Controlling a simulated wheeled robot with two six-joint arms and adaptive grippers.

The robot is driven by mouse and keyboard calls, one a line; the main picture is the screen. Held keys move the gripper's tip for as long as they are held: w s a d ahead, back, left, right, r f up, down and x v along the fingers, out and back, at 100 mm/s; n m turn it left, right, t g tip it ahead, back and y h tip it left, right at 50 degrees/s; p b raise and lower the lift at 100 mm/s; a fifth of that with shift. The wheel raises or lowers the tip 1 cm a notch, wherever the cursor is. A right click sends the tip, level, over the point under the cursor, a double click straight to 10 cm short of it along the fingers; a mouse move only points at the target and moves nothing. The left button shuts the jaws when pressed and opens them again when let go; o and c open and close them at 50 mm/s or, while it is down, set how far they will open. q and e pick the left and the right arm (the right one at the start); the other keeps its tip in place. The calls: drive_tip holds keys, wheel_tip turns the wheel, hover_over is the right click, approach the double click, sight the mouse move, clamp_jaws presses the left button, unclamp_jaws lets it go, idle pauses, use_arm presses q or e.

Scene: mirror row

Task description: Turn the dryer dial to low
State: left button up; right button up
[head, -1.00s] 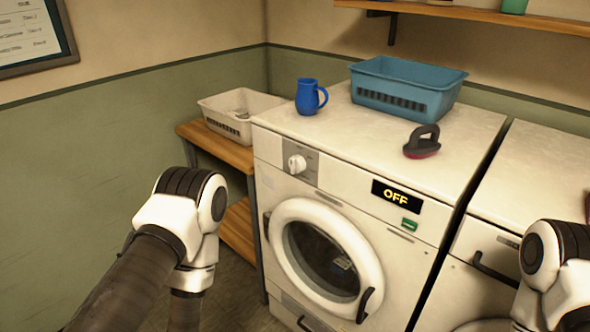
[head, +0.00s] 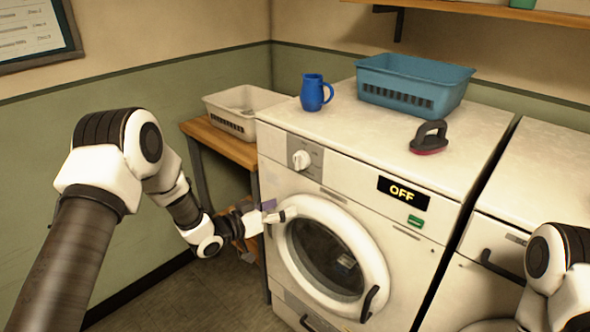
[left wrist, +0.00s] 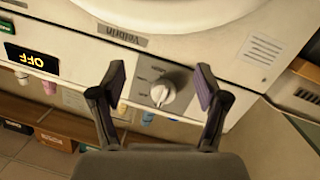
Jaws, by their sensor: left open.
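The dryer (head: 345,180) is white, with a round door and a display reading OFF (head: 403,193). Its white dial (head: 302,159) sits on a grey panel at the upper left of the front. In the left wrist view the dial (left wrist: 162,92) shows between the two fingers, apart from both. My left gripper (head: 268,211) is open and empty, below and left of the dial in the head view, by the door ring. It also shows in the left wrist view (left wrist: 160,85). The marks around the dial are too small to read. My right gripper is out of view.
A blue mug (head: 315,92), a blue basket (head: 414,85) and a dark brush (head: 428,138) stand on the dryer top. A white basket (head: 240,110) sits on a wooden shelf unit to the left. Another machine (head: 540,175) adjoins on the right.

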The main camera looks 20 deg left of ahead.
use_arm(q)
drive_tip(key=t, duration=0.2)
approach(295, 164)
drive_tip(key=w, duration=0.2)
drive_tip(key=x, duration=0.5)
drive_tip(key=d+x, duration=0.1)
drive_tip(key=x, duration=0.2)
drive_tip(key=shift+s+r+p, duration=0.1)
drive_tip(key=shift+s+p, duration=0.15)
drive_tip(key=shift+p, duration=0.1)
drive_tip(key=c, duration=1.2)
